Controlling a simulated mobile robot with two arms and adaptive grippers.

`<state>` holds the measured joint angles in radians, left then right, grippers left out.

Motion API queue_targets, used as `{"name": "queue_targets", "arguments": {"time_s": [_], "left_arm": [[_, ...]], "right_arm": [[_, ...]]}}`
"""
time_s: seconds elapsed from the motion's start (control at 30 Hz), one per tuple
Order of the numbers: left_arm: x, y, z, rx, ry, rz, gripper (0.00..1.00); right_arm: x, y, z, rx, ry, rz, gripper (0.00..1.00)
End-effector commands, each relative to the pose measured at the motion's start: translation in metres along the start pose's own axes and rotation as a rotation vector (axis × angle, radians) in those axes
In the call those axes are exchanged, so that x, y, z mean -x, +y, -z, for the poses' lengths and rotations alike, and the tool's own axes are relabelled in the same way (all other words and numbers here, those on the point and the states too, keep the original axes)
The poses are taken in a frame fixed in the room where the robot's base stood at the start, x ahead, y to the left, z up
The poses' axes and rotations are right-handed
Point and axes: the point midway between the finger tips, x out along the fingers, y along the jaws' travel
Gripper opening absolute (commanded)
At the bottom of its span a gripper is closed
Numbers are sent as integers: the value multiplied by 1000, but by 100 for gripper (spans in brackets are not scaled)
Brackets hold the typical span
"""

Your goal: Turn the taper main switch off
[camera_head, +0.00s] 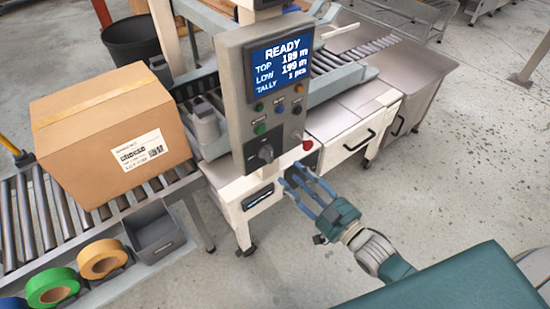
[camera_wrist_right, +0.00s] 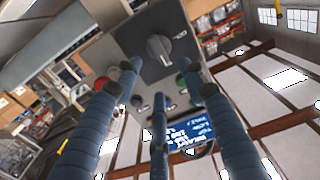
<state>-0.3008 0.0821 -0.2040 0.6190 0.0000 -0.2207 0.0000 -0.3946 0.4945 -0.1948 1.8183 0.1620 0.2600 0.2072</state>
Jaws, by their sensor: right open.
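The taper's grey control panel (camera_head: 235,110) has a lit screen (camera_head: 281,69) reading READY. The main switch, a dark rotary knob (camera_head: 265,153), is at the panel's lower part. In the right wrist view the knob (camera_wrist_right: 159,50) shows from close by, with the panel upside down and its screen (camera_wrist_right: 187,138) at the bottom. My right gripper (camera_head: 296,178), with blue fingers, is open and empty, to the lower right of the knob in the head view and apart from it. In the right wrist view its spread fingers (camera_wrist_right: 160,82) point toward the panel. My left gripper is out of view.
A red mushroom button (camera_head: 307,145) sits at the panel's lower right, close to my right fingers. Green, black and orange buttons (camera_head: 279,107) are above the knob. A cardboard box (camera_head: 112,135) stands on the roller conveyor (camera_head: 35,215). Tape rolls (camera_head: 102,259) lie below it.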

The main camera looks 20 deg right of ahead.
Motion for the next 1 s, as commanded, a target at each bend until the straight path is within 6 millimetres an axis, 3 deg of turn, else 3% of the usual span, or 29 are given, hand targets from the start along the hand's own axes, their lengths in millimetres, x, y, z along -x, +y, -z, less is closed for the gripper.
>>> {"name": "queue_targets", "arguments": {"time_s": [0.2,0.43,0.6,0.87,0.9,1.0], "left_arm": [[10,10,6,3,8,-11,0],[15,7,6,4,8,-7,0],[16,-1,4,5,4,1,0],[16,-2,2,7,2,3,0],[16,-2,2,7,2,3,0],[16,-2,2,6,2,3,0]], "right_arm": [[-44,0,3,0,2,-1,42],[-80,0,1,-1,-1,-1,42],[-91,0,-1,0,-3,-1,42],[-92,0,-1,0,-3,-1,42],[-92,0,-1,0,-3,-1,40],[-92,0,-1,0,-3,-1,20]]}}
